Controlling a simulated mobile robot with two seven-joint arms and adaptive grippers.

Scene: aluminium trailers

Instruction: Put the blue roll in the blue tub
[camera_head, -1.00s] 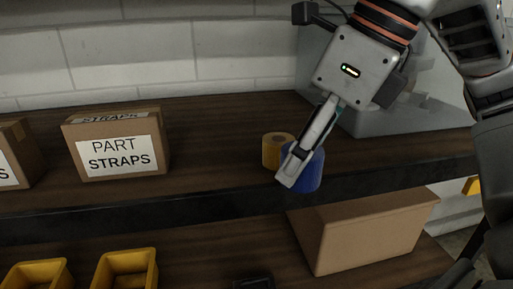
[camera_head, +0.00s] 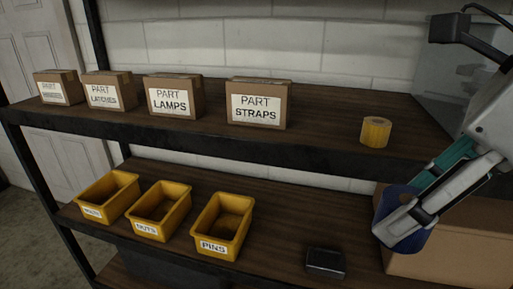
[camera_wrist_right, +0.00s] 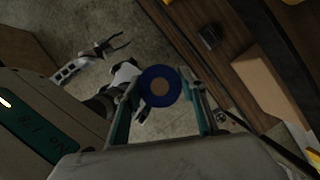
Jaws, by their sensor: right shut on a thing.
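The blue roll (camera_head: 390,203) is between the fingers of my right gripper (camera_head: 402,222), which is shut on it. In the head view they are in front of the lower shelf, over the cardboard box. In the right wrist view the roll (camera_wrist_right: 150,75) shows end-on, with a tan core, a finger on each side. My left gripper (camera_wrist_right: 112,43) shows small in the right wrist view, with its fingers apart and empty, over the concrete floor. It is not in the head view. No blue tub shows in either view.
A yellow roll (camera_head: 375,132) stands on the upper shelf (camera_head: 320,142), right of several labelled boxes. The lower shelf holds yellow bins, including PINS (camera_head: 222,227), a small dark object (camera_head: 325,262) and a large cardboard box (camera_head: 450,262) close to my right gripper.

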